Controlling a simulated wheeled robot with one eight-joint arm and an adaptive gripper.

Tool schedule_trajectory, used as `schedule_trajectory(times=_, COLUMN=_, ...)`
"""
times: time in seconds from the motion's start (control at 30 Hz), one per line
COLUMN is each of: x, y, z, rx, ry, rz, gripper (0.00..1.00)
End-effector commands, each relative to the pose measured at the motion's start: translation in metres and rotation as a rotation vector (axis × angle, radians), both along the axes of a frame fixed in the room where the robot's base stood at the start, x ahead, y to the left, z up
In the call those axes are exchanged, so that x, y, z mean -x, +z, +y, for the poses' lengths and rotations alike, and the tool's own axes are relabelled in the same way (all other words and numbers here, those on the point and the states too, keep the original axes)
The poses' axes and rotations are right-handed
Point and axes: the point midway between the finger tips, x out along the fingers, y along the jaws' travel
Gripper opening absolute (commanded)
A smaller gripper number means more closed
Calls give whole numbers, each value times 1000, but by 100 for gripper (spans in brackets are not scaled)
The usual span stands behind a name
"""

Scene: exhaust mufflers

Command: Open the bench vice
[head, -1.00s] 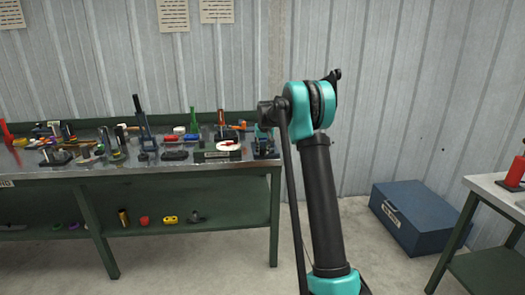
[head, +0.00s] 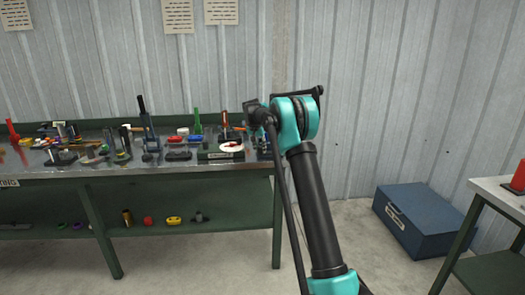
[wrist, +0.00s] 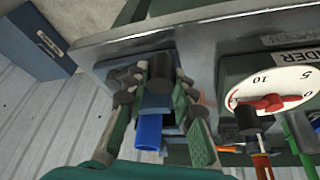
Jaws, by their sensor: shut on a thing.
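The bench vice (wrist: 155,103) is at the bench's right-hand end. In the wrist view its blue body shows between my fingers; in the head view it is small, dark and mostly hidden behind my arm. My gripper (wrist: 162,80) reaches down over it, green-padded fingers on either side. The fingertips are closed around a dark, round part that appears to be the vice's handle (wrist: 160,66). The jaw gap of the vice cannot be made out. A blue cylinder (wrist: 148,131) shows just below, between the fingers.
A round white dial with a red pointer (wrist: 270,92) stands close beside my gripper. Several tools crowd the green bench (head: 100,172) to the left. A blue chest (head: 420,220) sits on the floor at right, near another table (head: 500,190). Floor between them is clear.

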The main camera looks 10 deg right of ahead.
Motion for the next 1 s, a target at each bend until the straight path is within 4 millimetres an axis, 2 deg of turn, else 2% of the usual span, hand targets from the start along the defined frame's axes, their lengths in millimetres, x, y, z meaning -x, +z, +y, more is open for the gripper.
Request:
schedule_trajectory(times=0.43, x=-25, y=0, z=4, rx=1, ry=-268, rz=-1, gripper=0)
schedule_trajectory(times=1.0, x=-30, y=0, z=5, rx=-1, ry=-324, rz=-3, gripper=0)
